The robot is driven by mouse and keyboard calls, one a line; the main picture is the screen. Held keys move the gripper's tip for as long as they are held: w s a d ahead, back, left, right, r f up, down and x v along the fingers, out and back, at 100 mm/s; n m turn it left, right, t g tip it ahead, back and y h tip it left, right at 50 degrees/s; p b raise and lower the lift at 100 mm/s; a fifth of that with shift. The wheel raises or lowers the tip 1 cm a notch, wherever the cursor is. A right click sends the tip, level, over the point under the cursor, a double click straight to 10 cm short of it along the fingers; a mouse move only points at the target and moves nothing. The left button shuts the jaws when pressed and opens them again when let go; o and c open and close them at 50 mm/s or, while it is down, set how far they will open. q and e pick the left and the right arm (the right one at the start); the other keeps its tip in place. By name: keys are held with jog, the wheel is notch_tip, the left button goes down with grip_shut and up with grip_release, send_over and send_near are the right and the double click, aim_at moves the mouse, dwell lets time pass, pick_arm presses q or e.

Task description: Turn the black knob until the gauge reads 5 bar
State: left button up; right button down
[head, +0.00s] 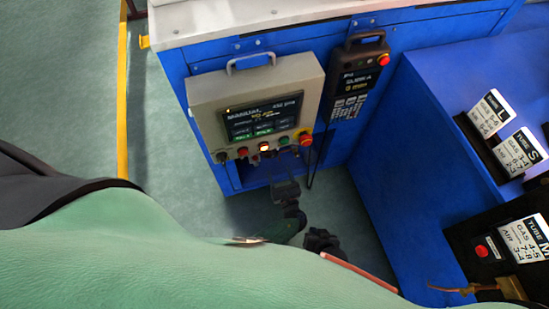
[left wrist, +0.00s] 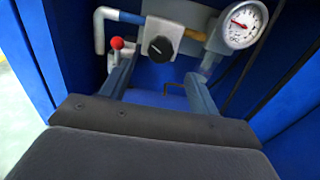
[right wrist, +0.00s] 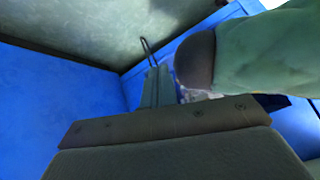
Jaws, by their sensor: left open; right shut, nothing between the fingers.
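The black knob (left wrist: 160,47) sits on a grey block inside the blue cabinet, with a pale mark on its face. The round white gauge (left wrist: 243,23) is up and to its right. Its red needle points toward the upper left, but the numbers are too small to read. My left gripper (left wrist: 164,66) is open, its fingers on either side of the knob's lower part in the picture; I cannot tell whether they touch it. In the head view my left gripper (head: 285,189) is at the opening below the control panel. My right gripper (right wrist: 156,85) is shut and empty.
A red ball lever (left wrist: 117,43) stands left of the knob, close to my left finger. Pipes run behind. The control panel (head: 255,90) and a pendant (head: 358,80) hang on the cabinet above. The blue bench (head: 450,120) with tube cards is right.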

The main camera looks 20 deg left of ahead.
pick_arm(q)
jog(key=x, duration=0.7)
jog(key=shift+w+a+p, duration=0.2)
jog(key=shift+w+p, duration=0.1)
jog(key=shift+w, duration=0.05)
pick_arm(e)
notch_tip(320, 180, up, 2)
jog(key=shift+w+a+r, duration=0.1)
jog(key=shift+w+r, duration=0.05)
jog(key=shift+r, duration=0.1)
pick_arm(q)
jog(key=c, duration=1)
